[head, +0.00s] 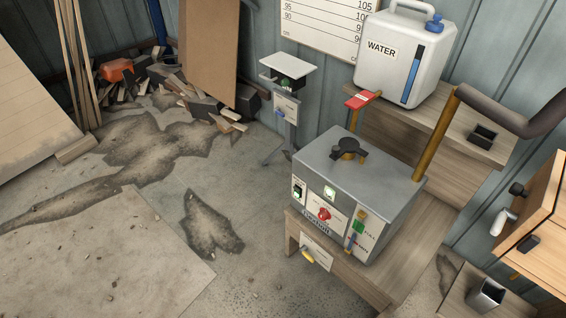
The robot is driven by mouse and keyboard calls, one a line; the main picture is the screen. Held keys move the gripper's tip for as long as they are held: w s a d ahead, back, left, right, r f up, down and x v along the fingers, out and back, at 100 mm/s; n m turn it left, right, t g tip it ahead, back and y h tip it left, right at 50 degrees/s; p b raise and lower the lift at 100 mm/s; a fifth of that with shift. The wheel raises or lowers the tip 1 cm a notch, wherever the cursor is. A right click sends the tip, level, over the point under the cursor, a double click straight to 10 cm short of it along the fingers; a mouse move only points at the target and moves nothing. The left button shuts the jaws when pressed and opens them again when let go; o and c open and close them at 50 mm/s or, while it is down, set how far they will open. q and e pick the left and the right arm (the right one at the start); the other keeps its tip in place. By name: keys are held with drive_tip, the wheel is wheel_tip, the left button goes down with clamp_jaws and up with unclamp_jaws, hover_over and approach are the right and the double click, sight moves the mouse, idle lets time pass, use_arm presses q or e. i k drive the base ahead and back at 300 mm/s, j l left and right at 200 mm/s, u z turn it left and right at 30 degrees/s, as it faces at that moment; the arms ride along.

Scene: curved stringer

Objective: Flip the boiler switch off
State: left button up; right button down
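The boiler (345,170) is a grey metal box on a wooden stand, right of the picture's middle. Its front has a black switch on a white plate (298,190) at the left. A lit whitish-green square (329,192) is beside it, and a red knob (324,213) sits on a label below. Which one is the boiler switch, and its exact position, is too small to tell. A level gauge marked FULL (361,227) is at the front right. Neither of my grippers is in the head view.
A white WATER container (405,60) stands on a wooden shelf behind the boiler. A brown pipe (436,135) rises from the boiler's right side. A small stand with a light top (288,68) is behind. Rubble (165,80) lies back left. The floor in front-left is open.

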sight(297, 192)
drive_tip(key=i+j+z, duration=0.1)
drive_tip(key=i+j, duration=0.2)
drive_tip(key=i+j+z, duration=0.1)
drive_tip(key=i+j, duration=0.15)
drive_tip(key=j, duration=0.25)
drive_tip(key=i+j+z, duration=0.1)
drive_tip(key=i+j, duration=0.15)
drive_tip(key=j, duration=0.2)
